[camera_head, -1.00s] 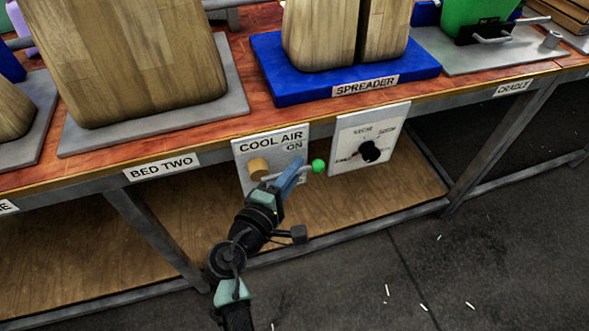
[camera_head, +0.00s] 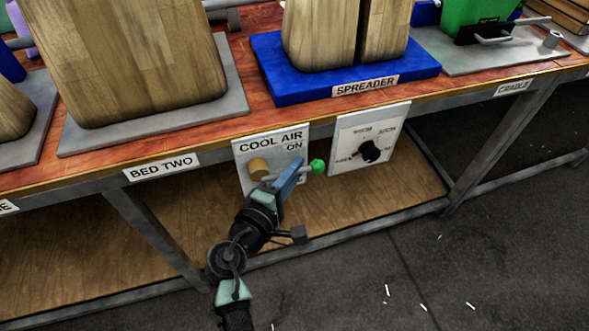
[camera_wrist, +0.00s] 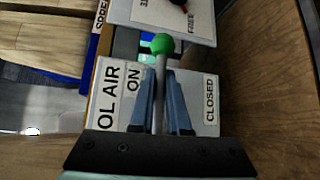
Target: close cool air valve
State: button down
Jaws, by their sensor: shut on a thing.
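The cool air valve is a grey panel (camera_head: 243,165) on the bench front, labelled COOL AIR and ON, with a brass hub (camera_head: 259,168). In the wrist view the panel (camera_wrist: 208,128) also shows the word CLOSED on its right side. The valve's lever ends in a green knob (camera_head: 318,166), pointing right in the head view; the knob also shows in the wrist view (camera_wrist: 163,44). My gripper (camera_head: 298,168) is shut on the lever's grey rod (camera_wrist: 160,80), with a blue finger on each side (camera_wrist: 161,85). The hub is hidden in the wrist view.
A white dial panel (camera_head: 385,125) with a black knob hangs just right of the valve. The bench edge and BED TWO label (camera_head: 161,167) are above left. A wooden shelf (camera_head: 330,205) lies below. Open floor (camera_head: 480,260) is at the lower right.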

jog(key=shift+p, duration=0.65)
jog(key=f+m+g+y+p, duration=0.1)
jog(key=p, duration=0.2)
jog(key=s+a+f+m+g+y+p, duration=0.2)
jog(key=a+f+m+g+y+p, duration=0.3)
jog(key=y+p, duration=0.4)
jog(key=shift+a+f+m+g+y, duration=0.35)
jog(key=shift+a+m+y, duration=0.35)
jog(key=shift+m+y, duration=0.35)
jog(key=c, duration=0.9)
grip_release()
